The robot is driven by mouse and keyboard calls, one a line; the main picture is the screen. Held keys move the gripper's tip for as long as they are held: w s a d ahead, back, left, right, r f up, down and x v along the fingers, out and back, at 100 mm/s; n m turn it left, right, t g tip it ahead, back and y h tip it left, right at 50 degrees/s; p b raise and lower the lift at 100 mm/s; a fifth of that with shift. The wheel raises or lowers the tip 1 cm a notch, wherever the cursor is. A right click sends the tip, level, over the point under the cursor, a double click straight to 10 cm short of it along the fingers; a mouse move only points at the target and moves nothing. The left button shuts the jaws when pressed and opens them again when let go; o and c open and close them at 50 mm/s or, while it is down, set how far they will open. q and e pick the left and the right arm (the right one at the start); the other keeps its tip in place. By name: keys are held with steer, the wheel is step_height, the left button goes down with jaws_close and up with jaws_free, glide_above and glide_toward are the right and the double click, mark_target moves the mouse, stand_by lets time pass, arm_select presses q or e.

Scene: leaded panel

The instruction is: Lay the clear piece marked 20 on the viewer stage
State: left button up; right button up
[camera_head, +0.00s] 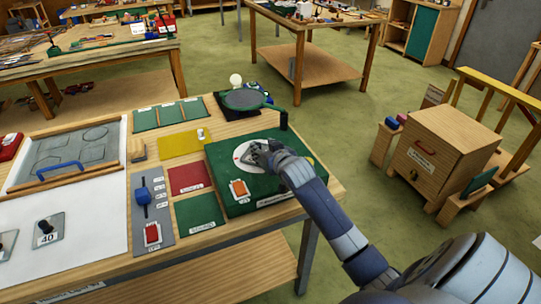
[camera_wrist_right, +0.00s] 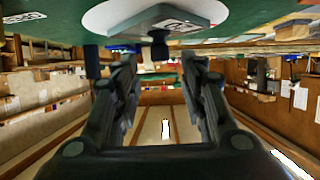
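The viewer is a green box (camera_head: 275,195) near the table's right end, with a round white stage (camera_head: 240,148) on top. In the right wrist view, which is upside down, a clear greyish piece with a printed label (camera_wrist_right: 172,18) lies on the white stage (camera_wrist_right: 110,18). Its number is too small to read surely. Its dark knob (camera_wrist_right: 160,46) stands out from it. My right gripper (camera_head: 262,152) is over the stage and partly hides the piece. Its fingers (camera_wrist_right: 160,72) are spread, apart from the knob on both sides. My left gripper is not in view.
A clear piece marked 40 (camera_head: 48,238) lies on the white sheet (camera_head: 95,225) at left. A magnifier (camera_head: 243,99) stands behind the viewer. Coloured cards (camera_head: 187,177) and a grey slider panel (camera_head: 140,205) lie to its left. A wooden cabinet (camera_head: 433,155) stands on the floor at right.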

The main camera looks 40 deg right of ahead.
steer(key=shift+b+v, duration=0.3)
steer(key=shift+v, duration=2.65)
steer(key=shift+f, duration=0.1)
